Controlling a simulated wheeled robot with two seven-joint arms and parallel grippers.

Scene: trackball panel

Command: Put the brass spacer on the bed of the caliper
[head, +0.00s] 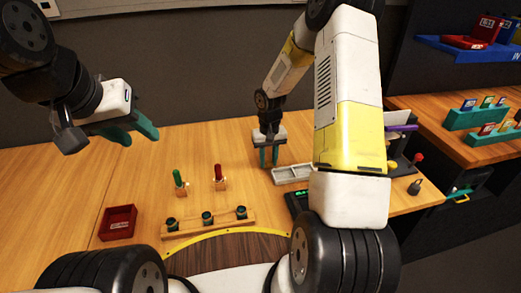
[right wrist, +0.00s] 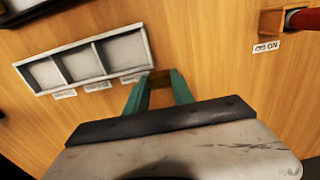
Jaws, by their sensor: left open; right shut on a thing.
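My right gripper (head: 268,157) hangs low over the table, left of the white sorting tray, with its fingers pointing down. In the right wrist view its teal fingers (right wrist: 159,92) are shut on a small brown-gold piece, which looks like the brass spacer (right wrist: 162,76). In the head view the fingers hide the spacer. A dark device with a green display (head: 298,197), probably the caliper, lies nearer to me, partly behind my right arm; its bed cannot be made out. My left gripper (head: 134,134) is open and empty, raised at the left.
The white three-compartment tray (head: 291,174) looks empty. Green (head: 178,178) and red (head: 219,174) levers stand left of it. A wooden rack (head: 209,223) with dark round pieces and a red bin (head: 118,222) lie nearer. The left table area is clear.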

